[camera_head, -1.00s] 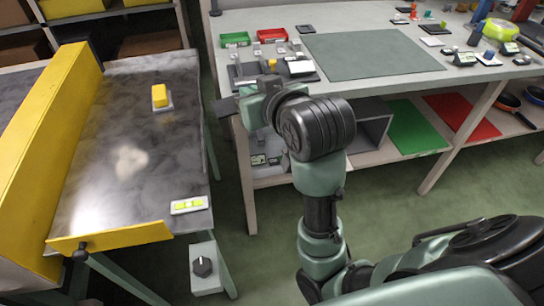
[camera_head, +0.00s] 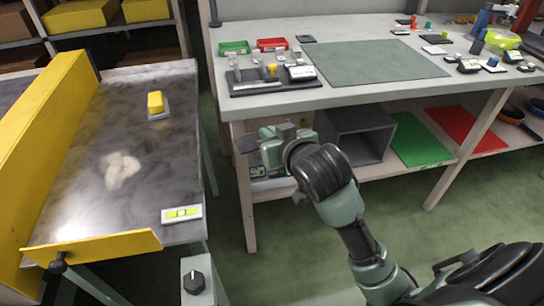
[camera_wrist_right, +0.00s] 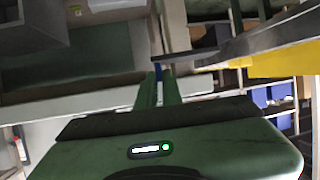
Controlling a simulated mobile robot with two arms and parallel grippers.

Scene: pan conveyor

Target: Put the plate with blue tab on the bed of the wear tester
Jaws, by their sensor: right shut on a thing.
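My right gripper (camera_head: 262,142) is low in front of the bench, below the top's front edge, with its fingers to the left. It is shut on the blue tab (camera_wrist_right: 158,72), which shows as a small blue patch between the fingertips in the right wrist view. A thin dark plate (camera_head: 246,144) sticks out left of the gripper in the head view; the fingers hide its tab there. A dark base (camera_head: 250,88) with small posts, a yellow knob and a light display box stands on the bench's left end; I cannot tell for certain that it is the wear tester. My left gripper is out of view.
The metal pan (camera_head: 90,195) with yellow walls is at left, holding a yellow block (camera_head: 155,102) and a level (camera_head: 181,214). The bench (camera_head: 350,97) has a clear mat (camera_head: 375,60), green and red trays behind the base, and a grey box (camera_head: 362,135) on its lower shelf.

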